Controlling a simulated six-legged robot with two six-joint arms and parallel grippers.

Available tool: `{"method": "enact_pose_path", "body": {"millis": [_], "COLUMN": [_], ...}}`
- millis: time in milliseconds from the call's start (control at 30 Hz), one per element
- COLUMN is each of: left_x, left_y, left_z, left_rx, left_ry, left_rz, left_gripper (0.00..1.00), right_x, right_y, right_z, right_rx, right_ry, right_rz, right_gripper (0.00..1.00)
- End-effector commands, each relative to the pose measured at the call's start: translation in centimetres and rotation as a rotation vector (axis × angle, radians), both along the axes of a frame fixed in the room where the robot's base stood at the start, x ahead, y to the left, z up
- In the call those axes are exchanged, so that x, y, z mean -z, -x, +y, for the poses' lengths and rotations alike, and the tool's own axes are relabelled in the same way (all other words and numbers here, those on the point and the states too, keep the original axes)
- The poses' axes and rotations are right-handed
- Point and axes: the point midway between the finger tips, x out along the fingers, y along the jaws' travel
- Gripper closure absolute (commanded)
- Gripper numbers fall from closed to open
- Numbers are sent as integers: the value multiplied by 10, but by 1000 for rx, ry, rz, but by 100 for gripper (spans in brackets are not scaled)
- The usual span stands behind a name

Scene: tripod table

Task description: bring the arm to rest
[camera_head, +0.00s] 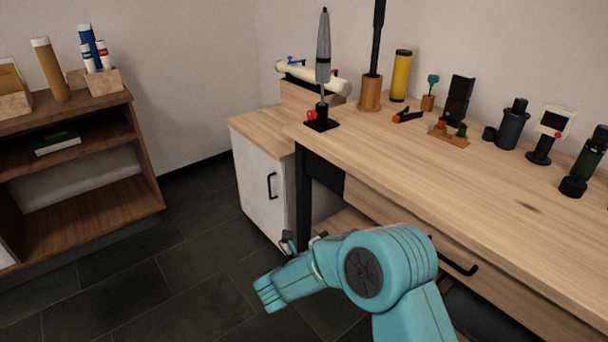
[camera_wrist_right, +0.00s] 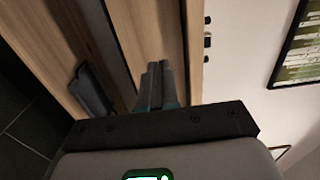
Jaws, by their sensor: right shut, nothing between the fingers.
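My right arm (camera_head: 385,265) is teal and comes in from the bottom of the head view, bent at a large round joint in front of the workbench. Its teal link reaches left over the dark floor. In the right wrist view my right gripper (camera_wrist_right: 155,70) has its two grey fingers together, shut with nothing between them. The fingers point along the wooden front of the bench, with a black handle (camera_wrist_right: 92,90) to their left. I cannot make out the fingers clearly in the head view. My left gripper is in neither view.
A brown shelf (camera_head: 95,205) stands left; dark floor (camera_head: 195,260) lies clear between.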

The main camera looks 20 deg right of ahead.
Motion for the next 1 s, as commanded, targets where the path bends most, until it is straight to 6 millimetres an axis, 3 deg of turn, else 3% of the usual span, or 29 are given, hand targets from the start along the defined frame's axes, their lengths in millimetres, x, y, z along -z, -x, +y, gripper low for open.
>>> {"method": "enact_pose_path", "body": {"millis": [167,267,367,467,567,600,700,800,967,1000], "left_x": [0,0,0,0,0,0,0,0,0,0], "left_y": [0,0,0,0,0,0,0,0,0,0], "left_z": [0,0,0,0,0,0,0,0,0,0], "left_rx": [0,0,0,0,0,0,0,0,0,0], "left_ry": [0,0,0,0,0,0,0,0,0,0], "left_rz": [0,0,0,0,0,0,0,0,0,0], "left_gripper": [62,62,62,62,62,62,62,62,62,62], "right_x": [18,65,132,193,239,253,274,280,284,286], "right_y": [6,25,67,124,185,210,256,272,269,267], "right_z": [-3,-9,-8,10,45,65,118,156,178,178], "right_rx": [11,64,213,469,837,1025,1561,2021,2539,-2621], "right_ry": [-64,-247,-523,-801,-1027,-1096,-1152,-1050,-703,588], "right_rz": [6,7,-28,-120,-279,-370,-674,-1001,-1500,1614], "right_gripper": [100,100,100,100,100,100,100,100,100,100]}}
